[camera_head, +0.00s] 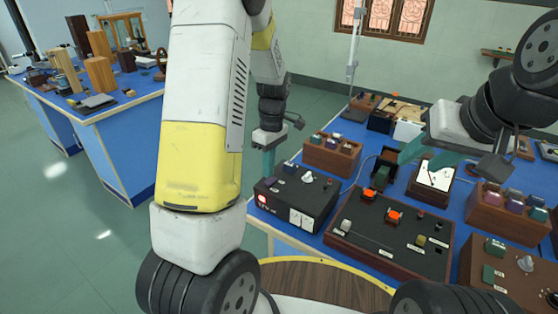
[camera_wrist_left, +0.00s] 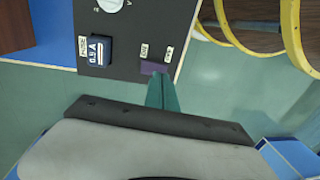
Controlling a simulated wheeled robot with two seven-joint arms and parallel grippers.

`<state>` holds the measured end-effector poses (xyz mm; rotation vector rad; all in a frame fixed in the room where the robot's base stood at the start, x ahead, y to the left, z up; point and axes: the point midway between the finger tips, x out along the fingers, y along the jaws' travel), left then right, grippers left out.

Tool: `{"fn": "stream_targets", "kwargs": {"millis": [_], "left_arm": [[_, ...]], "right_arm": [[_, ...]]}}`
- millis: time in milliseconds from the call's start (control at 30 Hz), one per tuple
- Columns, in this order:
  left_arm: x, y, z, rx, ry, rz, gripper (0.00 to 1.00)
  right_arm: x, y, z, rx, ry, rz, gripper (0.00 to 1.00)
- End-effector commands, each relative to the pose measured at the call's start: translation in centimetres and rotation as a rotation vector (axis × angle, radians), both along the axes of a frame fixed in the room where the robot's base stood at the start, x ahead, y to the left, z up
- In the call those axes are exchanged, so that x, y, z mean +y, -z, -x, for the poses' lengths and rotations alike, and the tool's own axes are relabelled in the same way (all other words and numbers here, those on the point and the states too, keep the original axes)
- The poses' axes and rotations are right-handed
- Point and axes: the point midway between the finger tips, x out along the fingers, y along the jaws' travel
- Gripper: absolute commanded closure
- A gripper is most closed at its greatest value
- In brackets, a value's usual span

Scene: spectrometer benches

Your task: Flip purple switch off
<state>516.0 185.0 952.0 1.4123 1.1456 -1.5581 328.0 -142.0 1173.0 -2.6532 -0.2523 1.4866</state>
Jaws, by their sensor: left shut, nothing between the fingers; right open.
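The purple switch (camera_wrist_left: 152,68) sits near the edge of the black box's panel in the left wrist view, beside small white labels. In the head view the black box (camera_head: 322,214) stands at the table's near left corner, and the purple switch (camera_head: 271,183) is on its left part. My left gripper (camera_head: 268,172) is shut and empty, pointing down right at the switch. In the left wrist view its teal fingertips (camera_wrist_left: 158,80) reach the switch's edge; contact is not certain. The switch's tilt cannot be told. My right gripper (camera_head: 425,152) is open and empty over the table, further right.
A dark panel with orange switches (camera_head: 350,240) lies right of the black box. Wooden holders (camera_head: 332,158) and a white-faced meter (camera_head: 434,178) stand behind. More boxes crowd the right (camera_head: 505,215). A second blue bench (camera_head: 125,145) is at left, with open floor between.

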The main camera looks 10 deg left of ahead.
Motion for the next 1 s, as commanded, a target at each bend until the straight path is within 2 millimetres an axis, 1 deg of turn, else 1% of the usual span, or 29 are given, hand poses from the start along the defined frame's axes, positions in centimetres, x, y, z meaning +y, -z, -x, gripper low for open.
{"fn": "stream_targets", "kwargs": {"millis": [33,200,567,733,1000], "left_arm": [[0.1,0.7,0.1,0.002,0.0,-0.001,1.0],[0.1,1.8,0.3,0.001,0.001,0.0,1.0],[0.1,2.0,0.3,0.0,0.001,0.0,1.0],[0.3,3.1,1.1,0.004,0.001,-0.001,1.0],[0.4,3.3,1.2,0.01,0.0,-0.002,1.0]], "right_arm": [[0.0,0.0,0.0,0.0,0.0,0.0,0.58],[0.0,0.0,0.0,0.0,0.0,0.0,0.58],[0.0,0.0,0.0,0.0,0.0,0.0,0.58],[0.0,0.0,0.0,0.0,0.0,0.0,0.58],[0.0,0.0,0.0,0.0,0.0,0.0,0.58]]}}
